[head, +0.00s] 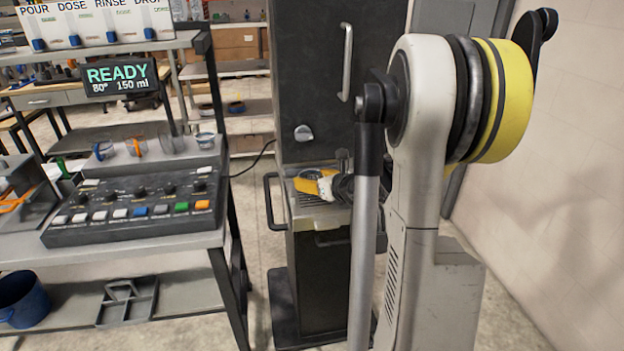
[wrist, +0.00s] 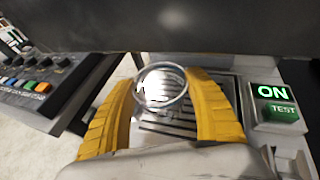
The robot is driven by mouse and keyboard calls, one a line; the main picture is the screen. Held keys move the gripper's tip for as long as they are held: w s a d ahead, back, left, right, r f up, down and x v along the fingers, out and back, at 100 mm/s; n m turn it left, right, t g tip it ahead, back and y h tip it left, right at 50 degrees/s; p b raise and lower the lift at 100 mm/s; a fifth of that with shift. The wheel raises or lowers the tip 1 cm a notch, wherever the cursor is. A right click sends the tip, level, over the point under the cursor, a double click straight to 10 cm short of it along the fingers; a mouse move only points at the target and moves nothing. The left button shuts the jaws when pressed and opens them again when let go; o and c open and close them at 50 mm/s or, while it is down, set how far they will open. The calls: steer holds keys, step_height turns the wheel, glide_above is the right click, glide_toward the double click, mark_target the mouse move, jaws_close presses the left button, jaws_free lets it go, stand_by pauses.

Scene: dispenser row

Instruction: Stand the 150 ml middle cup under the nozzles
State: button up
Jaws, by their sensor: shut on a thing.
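My gripper (wrist: 162,105) is shut on a clear cup (wrist: 160,84), with a yellow finger on each side of it. The cup's round rim faces the wrist camera, and slats show through and around it. In the head view my gripper (head: 316,184) is low over the slatted tray (head: 304,199) of the tall dark dispenser (head: 312,85). The cup is hard to make out there. I cannot tell whether its base touches the tray. The nozzles are not clearly visible in either view.
Left of the dispenser stands a cart with a button panel (head: 140,208), several small cups (head: 171,143) on a ledge, and a display (head: 121,78) reading READY, 80°, 150 ml. A lit ON sign (wrist: 272,93) is right of the tray. A white wall is at right.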

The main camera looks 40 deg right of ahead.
steer(key=shift+f+b, duration=0.6)
steer(key=shift+f, duration=0.05)
steer(key=o, duration=1)
steer(key=v, duration=1.2)
steer(key=shift+a+r, duration=0.1)
